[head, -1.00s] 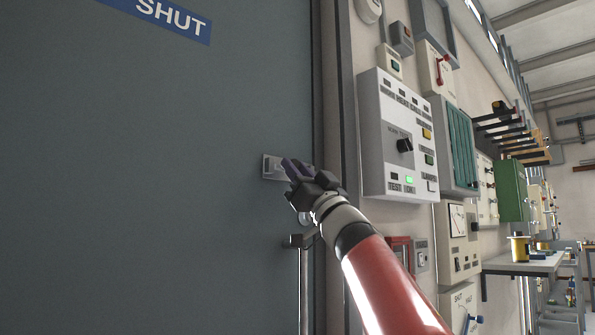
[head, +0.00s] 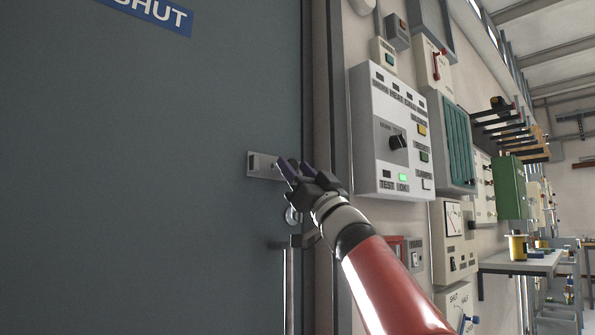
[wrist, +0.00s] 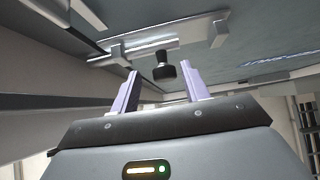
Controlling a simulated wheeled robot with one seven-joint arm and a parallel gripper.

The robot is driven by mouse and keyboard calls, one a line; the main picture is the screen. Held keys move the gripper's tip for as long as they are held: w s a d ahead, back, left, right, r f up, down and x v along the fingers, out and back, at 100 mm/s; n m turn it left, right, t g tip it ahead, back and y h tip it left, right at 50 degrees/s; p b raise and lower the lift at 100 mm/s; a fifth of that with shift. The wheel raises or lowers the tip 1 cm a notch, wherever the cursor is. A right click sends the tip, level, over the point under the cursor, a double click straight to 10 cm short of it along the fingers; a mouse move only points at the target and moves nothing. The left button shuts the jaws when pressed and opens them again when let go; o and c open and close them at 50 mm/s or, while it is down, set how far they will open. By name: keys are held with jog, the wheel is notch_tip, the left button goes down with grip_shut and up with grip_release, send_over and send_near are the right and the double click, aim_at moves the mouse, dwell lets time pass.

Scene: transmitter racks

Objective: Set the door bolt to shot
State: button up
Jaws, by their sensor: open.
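The door bolt's pale metal plate (head: 261,165) is on the grey-blue door (head: 130,190), close to its right edge. My gripper (head: 295,168) is in front of the plate's right end and hides part of it. In the wrist view the bolt's metal bar (wrist: 150,51) runs across the top, with a black round knob (wrist: 164,72) standing out from it. The purple fingers of my gripper are open (wrist: 160,84), one to each side of the knob in the picture. No contact with the knob can be made out.
Below the bolt are a round lock (head: 292,215) and a long vertical door handle (head: 288,285), close under my gripper. A door frame (head: 322,100) stands to the right. Beyond it a grey control box (head: 390,135) and several other wall boxes stick out.

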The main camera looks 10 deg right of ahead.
jog(key=shift+f, duration=0.1)
jog(key=b+v, duration=0.3)
jog(key=v, duration=0.4)
jog(key=shift+s+d+f, duration=0.15)
jog(key=shift+s+f, duration=0.1)
jog(key=shift+s, duration=0.05)
jog(key=s+d+f+m+g+h, duration=0.25)
jog(key=f+m+h, duration=0.4)
jog(key=f, duration=0.65)
jog(key=s+d+f+m+g+h, duration=0.15)
jog(key=f+m+g+h, duration=0.25)
jog(key=f+h, duration=0.65)
jog(key=s+a+f+n+g+y, duration=0.1)
jog(key=s+a+f+g, duration=0.1)
jog(key=s+f, duration=0.5)
jog(key=s+a+f+n+g+y, duration=0.1)
jog(key=s+f+g, duration=0.4)
jog(key=f, duration=0.9)
jog(key=s+a+f+n+g+y, duration=0.1)
jog(key=s+a+f+n+g, duration=0.1)
jog(key=s+f, duration=0.8)
jog(key=shift+a+f+g+y, duration=0.3)
jog(key=shift+a+f+g, duration=0.25)
jog(key=shift+g, duration=0.6)
